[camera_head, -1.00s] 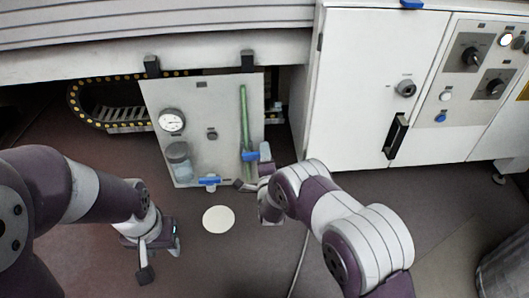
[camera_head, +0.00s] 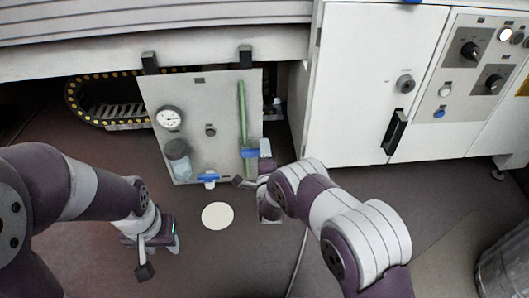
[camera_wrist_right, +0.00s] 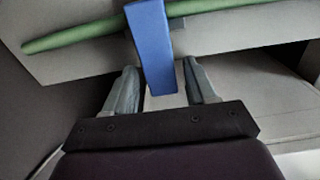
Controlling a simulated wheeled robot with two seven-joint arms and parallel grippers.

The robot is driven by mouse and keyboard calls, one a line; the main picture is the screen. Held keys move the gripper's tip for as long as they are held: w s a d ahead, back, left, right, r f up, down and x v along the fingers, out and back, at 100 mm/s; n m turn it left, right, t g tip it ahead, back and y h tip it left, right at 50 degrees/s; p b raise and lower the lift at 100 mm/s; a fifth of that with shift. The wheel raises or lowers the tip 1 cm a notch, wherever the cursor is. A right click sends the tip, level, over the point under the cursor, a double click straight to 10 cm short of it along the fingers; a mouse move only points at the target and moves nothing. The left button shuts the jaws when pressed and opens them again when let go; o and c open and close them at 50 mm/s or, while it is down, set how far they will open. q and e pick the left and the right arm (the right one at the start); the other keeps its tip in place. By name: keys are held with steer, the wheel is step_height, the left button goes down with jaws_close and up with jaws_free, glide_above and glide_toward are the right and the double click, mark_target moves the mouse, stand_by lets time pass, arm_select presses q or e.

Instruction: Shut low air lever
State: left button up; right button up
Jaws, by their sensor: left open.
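A grey panel (camera_head: 225,100) hangs under the machine's beam. A vertical green pipe (camera_head: 242,105) runs down its right side, with a blue lever (camera_head: 249,154) near the lower end. A second blue lever (camera_head: 208,178) sits crosswise at the panel's bottom edge. My right gripper (camera_head: 252,169) is at the pipe's lever. In the right wrist view, the blue lever (camera_wrist_right: 153,45) reaches between the two open fingers of the gripper (camera_wrist_right: 163,88), with narrow gaps on both sides. My left gripper (camera_head: 160,258) is open and empty, low at the left, away from the panel.
The panel also carries a gauge (camera_head: 169,118), a glass bowl (camera_head: 178,160) and a small knob (camera_head: 210,131). A white cabinet (camera_head: 355,80) stands right of it. A pale disc (camera_head: 217,215) lies on the floor. A bin (camera_head: 505,270) stands at lower right.

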steer(key=s+p, duration=0.6)
steer(key=s, duration=0.6)
steer(key=shift+s+p, duration=0.35)
steer(key=shift+p, duration=0.05)
